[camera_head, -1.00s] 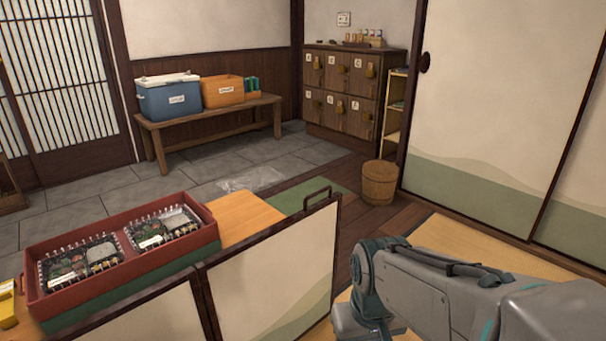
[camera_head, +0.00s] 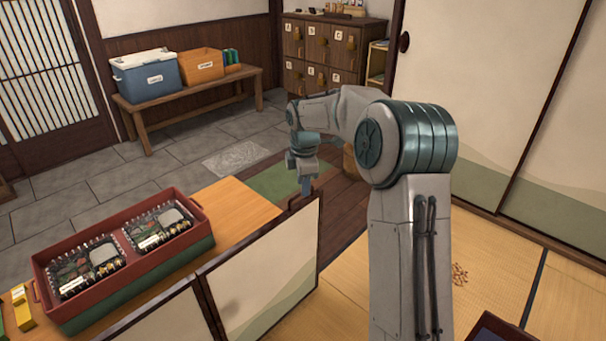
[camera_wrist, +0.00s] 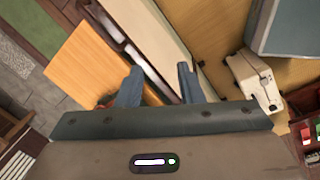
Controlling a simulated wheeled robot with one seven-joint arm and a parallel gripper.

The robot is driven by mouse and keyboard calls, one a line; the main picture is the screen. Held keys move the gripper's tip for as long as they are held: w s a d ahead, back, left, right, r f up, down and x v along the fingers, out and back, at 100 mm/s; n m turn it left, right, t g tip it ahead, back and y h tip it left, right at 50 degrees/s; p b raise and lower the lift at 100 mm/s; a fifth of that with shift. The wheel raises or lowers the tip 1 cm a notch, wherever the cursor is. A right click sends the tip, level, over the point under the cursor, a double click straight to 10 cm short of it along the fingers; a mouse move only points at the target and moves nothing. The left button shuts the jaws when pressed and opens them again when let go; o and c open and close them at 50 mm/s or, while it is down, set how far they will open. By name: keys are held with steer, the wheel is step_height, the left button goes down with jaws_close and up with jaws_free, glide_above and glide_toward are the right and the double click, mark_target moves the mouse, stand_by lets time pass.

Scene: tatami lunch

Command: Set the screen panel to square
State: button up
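The screen panel (camera_head: 265,275) is cream with a green base and a dark frame. It stands upright and meets a second panel (camera_head: 165,326) at a dark post on its left. In the head view my gripper (camera_head: 305,190) points down at the panel's far top corner, where a raised handle showed earlier and is now mostly hidden. In the wrist view two blue fingers (camera_wrist: 159,68) are apart, so the gripper is open. The panel's dark top edge (camera_wrist: 138,55) runs down between or just below the fingers. I cannot tell if they touch it.
A wooden counter (camera_head: 232,208) beside the panel carries a red tray (camera_head: 52,290) with two lunch boxes. A bench (camera_head: 190,112) with a blue cooler (camera_head: 146,76) and an orange box (camera_head: 200,66) stands behind. Tatami (camera_head: 345,300) lies open right of the panel.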

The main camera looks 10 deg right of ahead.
steer(key=w+d+n+y+p, duration=0.1)
steer(key=w+d+n+p, duration=0.3)
steer(key=w+n+p, duration=0.55)
steer(key=w+f+m+b, duration=0.1)
steer(key=f, duration=0.3)
steer(key=w+a+f+m+b, duration=0.1)
steer(key=f, duration=0.3)
steer(key=w+f+m+b, duration=0.1)
steer(key=w+f, duration=0.1)
steer(key=f, duration=0.3)
steer(key=shift+a, duration=0.25)
jaws_close()
